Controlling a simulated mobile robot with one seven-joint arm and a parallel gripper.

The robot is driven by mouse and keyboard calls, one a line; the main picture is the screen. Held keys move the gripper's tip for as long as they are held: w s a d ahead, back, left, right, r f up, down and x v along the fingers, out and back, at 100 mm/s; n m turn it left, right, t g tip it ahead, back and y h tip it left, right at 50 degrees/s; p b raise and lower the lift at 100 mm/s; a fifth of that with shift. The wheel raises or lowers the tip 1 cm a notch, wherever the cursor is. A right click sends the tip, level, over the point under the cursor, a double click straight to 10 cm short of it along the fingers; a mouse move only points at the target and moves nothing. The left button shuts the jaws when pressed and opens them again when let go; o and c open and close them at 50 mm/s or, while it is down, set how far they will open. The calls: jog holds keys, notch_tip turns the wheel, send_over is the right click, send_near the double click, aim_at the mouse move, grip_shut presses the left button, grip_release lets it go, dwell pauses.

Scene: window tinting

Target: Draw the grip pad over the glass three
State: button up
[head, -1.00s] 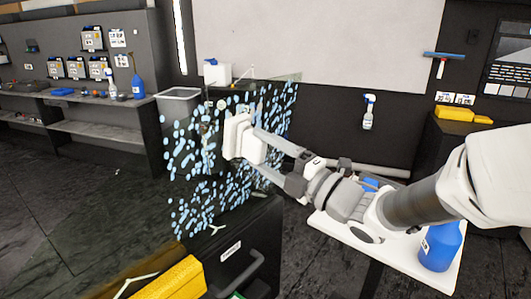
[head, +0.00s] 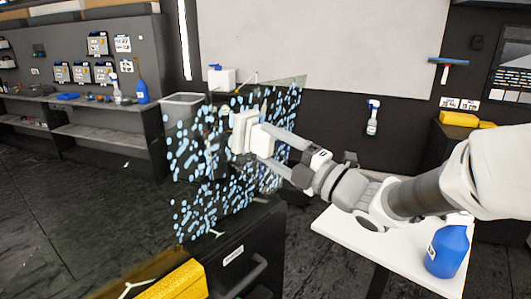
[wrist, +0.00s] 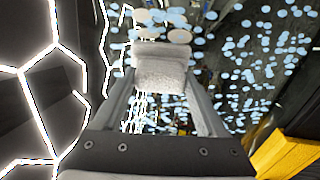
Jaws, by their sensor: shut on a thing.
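The grip pad (head: 243,131) is a white block with a flat face turned to the glass. My gripper (head: 268,151) is shut on it. In the wrist view the pad (wrist: 160,68) sits between the two fingers. The glass (head: 205,206) stands upright, clear and speckled with many pale blue spots. The pad is at the upper middle of the glass, against it or very near; I cannot tell if they touch. Spots also show beyond the pad in the wrist view (wrist: 262,62). The part of the glass behind the pad and fingers is hidden.
A dark drawer cabinet (head: 250,258) stands below the glass, with a yellow block (head: 168,285) in front. A white table (head: 365,245) with a blue bottle (head: 447,251) is at the right. A spray bottle (head: 372,118) hangs on the back wall. A grey bin (head: 183,108) is behind the glass.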

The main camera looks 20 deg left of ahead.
jog(key=shift+w+d+r+b, duration=0.15)
jog(key=shift+w+d, duration=0.25)
jog(key=shift+w, duration=0.5)
jog(key=shift+w+d+b, duration=0.2)
jog(key=shift+w+d, duration=0.25)
jog(key=shift+w, duration=0.4)
jog(key=shift+w+d+r+b, duration=0.15)
jog(key=shift+w+d, duration=0.25)
jog(key=shift+w, duration=0.5)
jog(key=shift+f, duration=0.1)
jog(key=b+v, duration=0.2)
jog(key=v, duration=0.3)
jog(key=shift+s+d+f, duration=0.15)
jog(key=shift+d+f, duration=0.1)
jog(key=shift+d, duration=0.1)
